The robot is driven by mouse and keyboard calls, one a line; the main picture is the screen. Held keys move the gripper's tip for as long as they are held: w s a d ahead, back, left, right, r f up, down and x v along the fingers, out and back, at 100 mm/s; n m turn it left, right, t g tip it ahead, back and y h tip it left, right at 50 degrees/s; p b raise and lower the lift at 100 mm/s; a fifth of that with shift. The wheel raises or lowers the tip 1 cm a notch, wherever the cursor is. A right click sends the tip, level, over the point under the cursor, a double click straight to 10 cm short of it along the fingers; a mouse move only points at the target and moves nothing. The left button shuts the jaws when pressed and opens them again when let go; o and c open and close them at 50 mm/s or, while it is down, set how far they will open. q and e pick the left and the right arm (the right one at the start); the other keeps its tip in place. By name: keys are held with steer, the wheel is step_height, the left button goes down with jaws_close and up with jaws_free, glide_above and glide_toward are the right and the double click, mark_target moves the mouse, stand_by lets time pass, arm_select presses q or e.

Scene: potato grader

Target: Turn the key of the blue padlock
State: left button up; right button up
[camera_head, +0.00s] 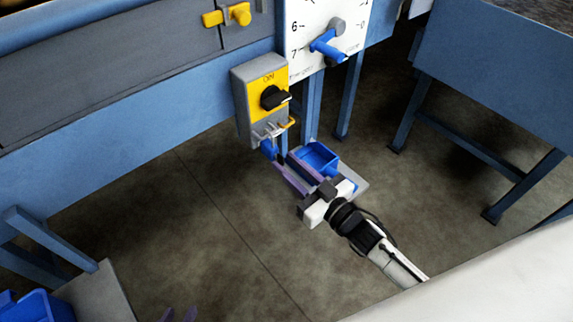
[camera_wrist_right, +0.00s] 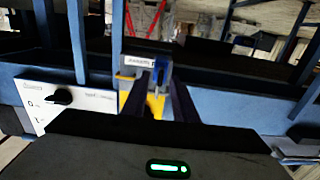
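The blue padlock (camera_head: 267,149) hangs from the hasp under the grey switch box (camera_head: 243,110) in the head view. A small dark part (camera_head: 281,160), perhaps its key, shows beside it, between my fingertips. My right gripper (camera_head: 282,161) reaches up to the padlock from the lower right. Its two purple fingers are parallel and apart; I cannot tell whether they touch the key. In the right wrist view, the gripper's dark fingers (camera_wrist_right: 160,98) are apart, with a blue part (camera_wrist_right: 160,72) beyond them. My left gripper (camera_head: 179,315) shows only two separated fingertips at the bottom edge.
A black rotary switch (camera_head: 273,97) sits on the box's yellow plate. A white dial panel (camera_head: 310,45) with a blue lever (camera_head: 328,46) is just to the right. A blue bin (camera_head: 318,158) stands close behind my right gripper.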

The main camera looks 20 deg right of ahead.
steer(key=shift+w+a, duration=0.2)
steer(key=shift+w, duration=0.3)
jaws_close()
